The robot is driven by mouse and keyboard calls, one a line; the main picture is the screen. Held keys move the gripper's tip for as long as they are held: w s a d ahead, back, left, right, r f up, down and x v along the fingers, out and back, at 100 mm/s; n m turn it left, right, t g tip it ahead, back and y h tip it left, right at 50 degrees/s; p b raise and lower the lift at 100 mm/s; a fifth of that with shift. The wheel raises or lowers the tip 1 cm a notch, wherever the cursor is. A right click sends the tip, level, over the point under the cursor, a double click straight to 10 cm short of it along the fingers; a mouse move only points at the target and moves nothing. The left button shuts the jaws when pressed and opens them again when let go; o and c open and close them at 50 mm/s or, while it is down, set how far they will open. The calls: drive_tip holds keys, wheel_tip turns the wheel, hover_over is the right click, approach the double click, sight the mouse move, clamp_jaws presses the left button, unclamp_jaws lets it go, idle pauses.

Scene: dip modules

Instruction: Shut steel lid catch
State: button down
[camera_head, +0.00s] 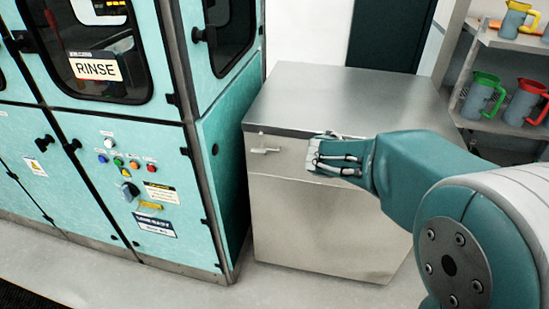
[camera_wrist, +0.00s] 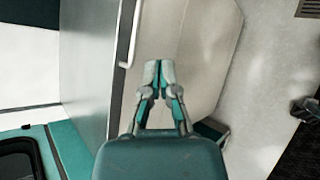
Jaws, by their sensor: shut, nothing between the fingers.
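A steel cabinet (camera_head: 330,228) with a flat steel lid (camera_head: 345,98) stands in the middle of the head view. The lid looks down flat on the body. A small lever-like catch (camera_head: 264,150) sits on the front face just under the lid's edge, near the left corner. My gripper (camera_head: 314,155) is to the right of the catch, in front of the cabinet near the lid edge, apart from the catch. In the wrist view my gripper (camera_wrist: 157,72) is shut and empty, beside a pale bar along the cabinet edge; I cannot tell whether that is the catch.
A teal rinse machine (camera_head: 222,150) with buttons stands close on the left of the cabinet. A shelf (camera_head: 500,40) with coloured jugs is at the right. Grey floor (camera_head: 300,288) in front of the cabinet is clear.

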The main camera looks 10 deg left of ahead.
sight(266, 150)
drive_tip(key=w+a+f+n+t+y, duration=0.35)
drive_tip(key=a+f+n, duration=0.6)
drive_tip(key=a, duration=0.35)
drive_tip(key=w+a+f+n+t+y, duration=0.25)
drive_tip(key=w+a+f+n, duration=0.25)
drive_tip(key=a+f+n, duration=0.65)
drive_tip(key=w+m, duration=0.1)
drive_tip(key=w, duration=0.2)
drive_tip(key=w+a+f+m, duration=0.1)
drive_tip(key=w, duration=0.2)
drive_tip(key=w+a+m, duration=0.1)
drive_tip(key=w, duration=0.2)
drive_tip(key=shift+a+f+g+y, duration=0.1)
drive_tip(key=shift+f+g+y, duration=0.15)
drive_tip(key=shift+g+y, duration=0.15)
drive_tip(key=shift+w, duration=0.4)
wheel_tip(266, 150, up, 4)
drive_tip(key=shift+s+f, duration=0.1)
drive_tip(key=shift+r+n+h, duration=0.3)
drive_tip(key=shift+r+h, duration=0.1)
